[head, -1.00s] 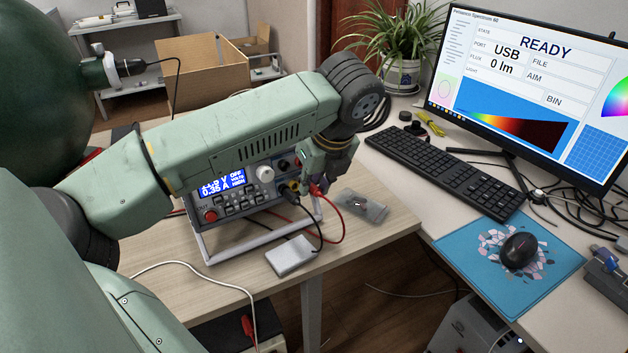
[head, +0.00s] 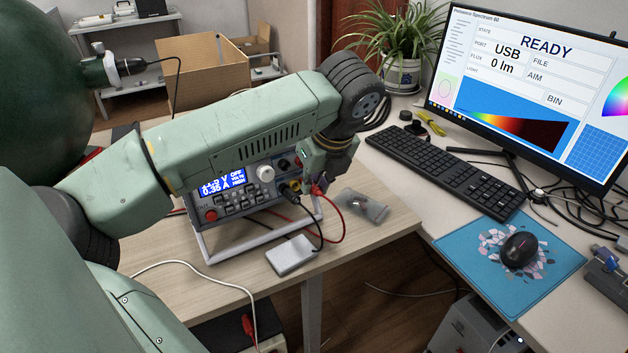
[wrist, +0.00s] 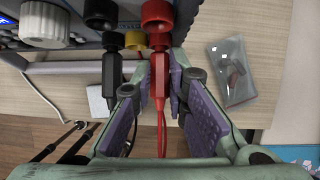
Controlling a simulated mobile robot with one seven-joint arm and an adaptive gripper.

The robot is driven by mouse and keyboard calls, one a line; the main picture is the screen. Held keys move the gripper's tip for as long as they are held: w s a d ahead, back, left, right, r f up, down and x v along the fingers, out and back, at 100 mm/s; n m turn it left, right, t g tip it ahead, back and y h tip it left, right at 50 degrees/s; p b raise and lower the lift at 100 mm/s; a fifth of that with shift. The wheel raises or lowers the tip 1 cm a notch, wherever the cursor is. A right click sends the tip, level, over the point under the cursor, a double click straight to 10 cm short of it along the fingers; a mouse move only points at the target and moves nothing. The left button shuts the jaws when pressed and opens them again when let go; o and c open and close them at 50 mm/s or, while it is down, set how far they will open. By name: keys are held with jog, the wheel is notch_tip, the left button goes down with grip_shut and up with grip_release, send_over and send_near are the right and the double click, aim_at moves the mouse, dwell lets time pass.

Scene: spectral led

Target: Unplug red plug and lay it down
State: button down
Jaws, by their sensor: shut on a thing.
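The red plug (wrist: 158,82) is between the fingers of my gripper (wrist: 158,80) in the wrist view, with its red lead running down toward the camera. My gripper is shut on it. Its upper end is at the red socket (wrist: 156,38) of the power supply; I cannot tell whether it is still seated. In the head view the power supply (head: 231,212) stands tilted on its frame, and my gripper (head: 316,184) is at its right front, with the red plug mostly hidden there.
A black plug (wrist: 109,80) sits close to the left of the red one. A clear bag (head: 362,206) lies on the table to the right, and a small white box (head: 291,256) lies in front. Bare wood (head: 380,228) shows near the table's right edge.

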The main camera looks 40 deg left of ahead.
jog(key=shift+d, duration=0.1)
jog(key=shift+s+d+r+b, duration=0.15)
jog(key=shift+s+d+b, duration=0.1)
jog(key=shift+d, duration=0.4)
jog(key=shift+s+d+r+b, duration=0.15)
jog(key=shift+s+d+b, duration=0.1)
jog(key=shift+d, duration=0.4)
jog(key=shift+s+d+r+b, duration=0.15)
jog(key=shift+s+d+b, duration=0.05)
jog(key=shift+d+b, duration=0.3)
dwell(0.4)
